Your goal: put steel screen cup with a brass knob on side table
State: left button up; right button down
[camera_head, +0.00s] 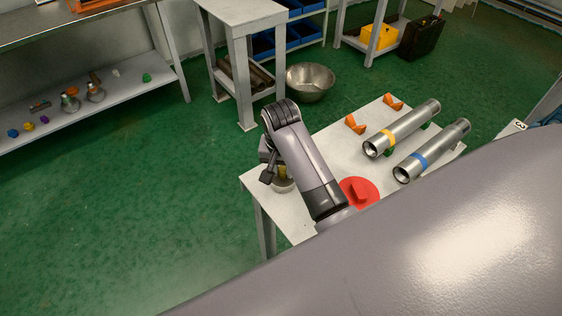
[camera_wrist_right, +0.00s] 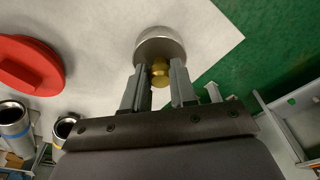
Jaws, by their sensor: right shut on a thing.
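The steel screen cup (camera_wrist_right: 160,42) has a round grey body and a brass knob (camera_wrist_right: 160,72). My right gripper (camera_wrist_right: 158,82) is shut on the knob, with one finger on each side. In the head view the cup (camera_head: 284,185) is at the left corner of the light-topped table (camera_head: 292,211), partly hidden by my right gripper (camera_head: 270,170). I cannot tell whether its base touches the top. Another small light-topped table (camera_head: 240,13) stands at the back; I cannot tell which is the side table. My left gripper is not in view.
A red round piece (camera_head: 359,191), two steel pipes (camera_head: 403,128) (camera_head: 433,150) and orange wedges (camera_head: 354,124) are on the same table, right of the cup. A metal bowl (camera_head: 310,82) stands on the floor behind. Green floor is clear at left, before a shelf bench (camera_head: 120,85).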

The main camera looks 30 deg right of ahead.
jog(key=shift+a+r, duration=0.1)
jog(key=c, duration=0.9)
grip_release()
jog(key=shift+f, duration=0.2)
